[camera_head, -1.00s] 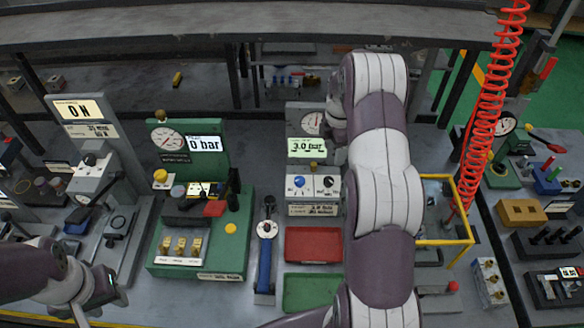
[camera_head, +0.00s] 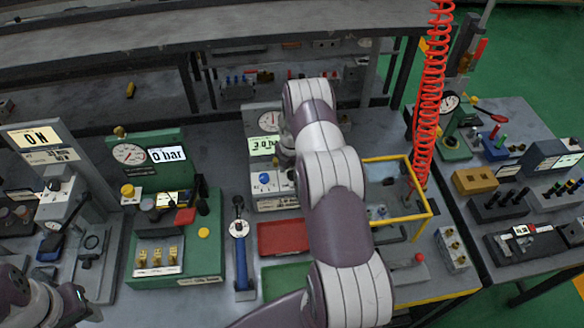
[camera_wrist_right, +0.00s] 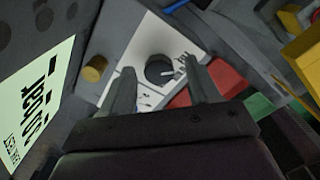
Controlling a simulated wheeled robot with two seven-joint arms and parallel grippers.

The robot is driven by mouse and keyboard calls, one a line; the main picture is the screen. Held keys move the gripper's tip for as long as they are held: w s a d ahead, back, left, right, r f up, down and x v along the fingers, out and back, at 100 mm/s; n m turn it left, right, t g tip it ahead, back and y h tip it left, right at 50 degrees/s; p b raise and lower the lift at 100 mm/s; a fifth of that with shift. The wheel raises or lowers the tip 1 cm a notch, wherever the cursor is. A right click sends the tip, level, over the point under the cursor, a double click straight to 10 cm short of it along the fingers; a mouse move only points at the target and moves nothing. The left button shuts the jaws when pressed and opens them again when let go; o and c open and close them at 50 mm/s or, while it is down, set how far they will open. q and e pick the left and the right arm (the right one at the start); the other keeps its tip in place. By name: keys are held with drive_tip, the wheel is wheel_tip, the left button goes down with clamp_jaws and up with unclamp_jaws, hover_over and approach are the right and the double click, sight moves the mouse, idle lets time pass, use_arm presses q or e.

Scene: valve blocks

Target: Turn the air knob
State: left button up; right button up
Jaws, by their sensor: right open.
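A white control block (camera_head: 275,204) with a blue knob (camera_head: 264,178) stands below a display reading 3.0 bar (camera_head: 263,146) and a round gauge (camera_head: 268,121). My right arm covers the block's right side in the head view. In the right wrist view a dark round knob (camera_wrist_right: 158,68) sits on the white panel (camera_wrist_right: 150,32). My right gripper (camera_wrist_right: 160,78) is open, its fingers on either side of the knob in the picture; contact cannot be told. It is mostly hidden behind the arm in the head view (camera_head: 287,152). My left gripper (camera_head: 76,300) is low at the left edge, jaws unclear.
Red (camera_head: 282,237) and green (camera_head: 287,278) trays lie in front of the block. A yellow frame (camera_head: 400,160) and red coiled hose (camera_head: 432,100) are at right.

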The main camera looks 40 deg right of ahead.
drive_tip(key=shift+f, duration=0.1)
drive_tip(key=c, duration=1)
drive_tip(key=shift+w+f+m+b, duration=0.1)
drive_tip(key=shift+f+m+b, duration=0.05)
drive_tip(key=shift+m+b, duration=0.9)
drive_tip(key=shift+c, duration=0.2)
drive_tip(key=shift+m+b, duration=0.65)
drive_tip(key=shift+b, duration=0.2)
drive_tip(key=m+b, duration=0.2)
drive_tip(key=m, duration=0.1)
drive_tip(key=shift+r+m+b, duration=0.25)
drive_tip(key=shift+m+b, duration=0.4)
drive_tip(key=shift+m, duration=0.45)
drive_tip(key=o, duration=1)
